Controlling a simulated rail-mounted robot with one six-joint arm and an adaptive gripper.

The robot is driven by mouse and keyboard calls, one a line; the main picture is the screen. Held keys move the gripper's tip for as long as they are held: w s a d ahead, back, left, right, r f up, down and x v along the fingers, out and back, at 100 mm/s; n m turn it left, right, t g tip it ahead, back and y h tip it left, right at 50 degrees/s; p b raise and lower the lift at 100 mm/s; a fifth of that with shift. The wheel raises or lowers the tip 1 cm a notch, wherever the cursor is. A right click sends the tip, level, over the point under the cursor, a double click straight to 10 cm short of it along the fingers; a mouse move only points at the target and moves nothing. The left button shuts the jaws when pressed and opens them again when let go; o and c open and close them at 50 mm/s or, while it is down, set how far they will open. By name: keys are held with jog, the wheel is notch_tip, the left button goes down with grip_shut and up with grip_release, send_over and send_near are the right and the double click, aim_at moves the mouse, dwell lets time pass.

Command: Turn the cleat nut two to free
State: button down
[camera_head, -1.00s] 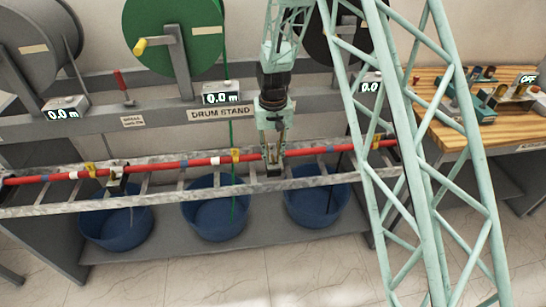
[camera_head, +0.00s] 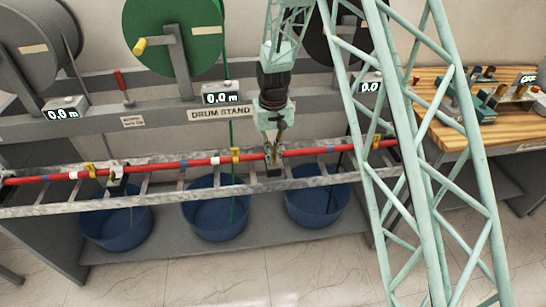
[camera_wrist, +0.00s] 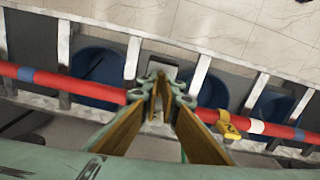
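A red cable (camera_head: 205,161) runs along the metal ladder tray (camera_head: 50,209). A cleat (camera_head: 274,157) sits over the cable right of the middle yellow clip. My gripper (camera_head: 273,153) points down onto this cleat. In the wrist view the long fingers of my gripper (camera_wrist: 162,92) come close together at the top of the cleat (camera_wrist: 157,68), with a small part between the tips. The nut itself is mostly hidden by the fingertips; they look closed on it. Another cleat (camera_head: 116,182) sits on the cable farther left, apart from my gripper.
Yellow clips (camera_head: 236,155) hold the cable beside the cleats. Blue tubs (camera_head: 215,212) stand below the tray. A green drum (camera_head: 180,35) and grey drum (camera_head: 33,45) stand behind. A wooden bench (camera_head: 455,130) is at right.

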jog(key=n, duration=1.3)
jog(key=shift+n+b, duration=0.3)
jog(key=shift+n, duration=1.7)
jog(key=c, duration=2.9)
grip_release()
jog(key=shift+r, duration=0.1)
jog(key=shift+r, duration=5.95)
